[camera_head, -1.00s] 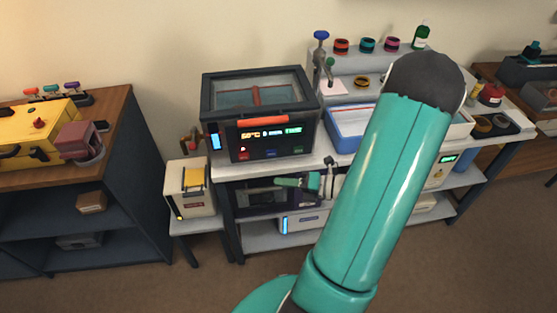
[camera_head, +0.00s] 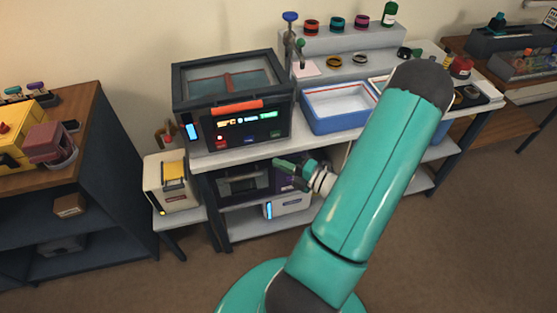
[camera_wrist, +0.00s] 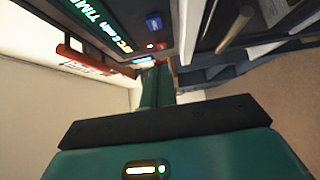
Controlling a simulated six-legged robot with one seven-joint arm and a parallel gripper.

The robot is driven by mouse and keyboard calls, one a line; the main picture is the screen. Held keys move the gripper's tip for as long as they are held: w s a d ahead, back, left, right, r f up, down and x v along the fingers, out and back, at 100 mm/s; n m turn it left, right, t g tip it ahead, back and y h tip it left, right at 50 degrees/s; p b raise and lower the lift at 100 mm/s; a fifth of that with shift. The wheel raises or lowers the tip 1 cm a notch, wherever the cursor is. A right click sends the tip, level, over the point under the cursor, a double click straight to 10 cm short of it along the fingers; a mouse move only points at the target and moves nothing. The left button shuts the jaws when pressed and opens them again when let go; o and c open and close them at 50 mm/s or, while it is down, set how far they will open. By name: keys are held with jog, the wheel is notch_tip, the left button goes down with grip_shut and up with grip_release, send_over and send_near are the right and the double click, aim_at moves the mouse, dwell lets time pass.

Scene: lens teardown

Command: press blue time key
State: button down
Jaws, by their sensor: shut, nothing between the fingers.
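The dark oven-like box (camera_head: 187,125) stands on the left end of the white bench. Its front panel has a lit display (camera_head: 243,121) and a row of small coloured keys beneath it. The blue key (camera_head: 248,139) is the middle one; in the wrist view it shows as a blue block (camera_wrist: 153,22) on the dark panel. My gripper (camera_head: 279,163) is shut and empty, below and in front of the panel's right part, apart from the blue key. In the wrist view its green fingers (camera_wrist: 158,68) are together, pointing past the panel's edge.
An orange-red handle (camera_head: 236,104) projects above the display. A blue-rimmed tray (camera_head: 338,127) sits to the right on the bench. A cream box (camera_head: 168,193) stands left. Floor in front is open.

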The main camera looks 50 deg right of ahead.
send_near(246, 141)
jog(key=w+a, duration=0.2)
jog(key=a, duration=0.1)
jog(key=shift+w+d+f, duration=0.1)
jog(key=shift+w+d, duration=0.2)
jog(key=shift+w, duration=0.3)
jog(key=shift+w+d, duration=0.3)
jog(key=shift+w, duration=0.35)
jog(key=shift+w+d+f, duration=0.1)
jog(key=shift+w+d, duration=0.2)
jog(key=shift+w, duration=0.3)
jog(key=shift+w, duration=0.1)
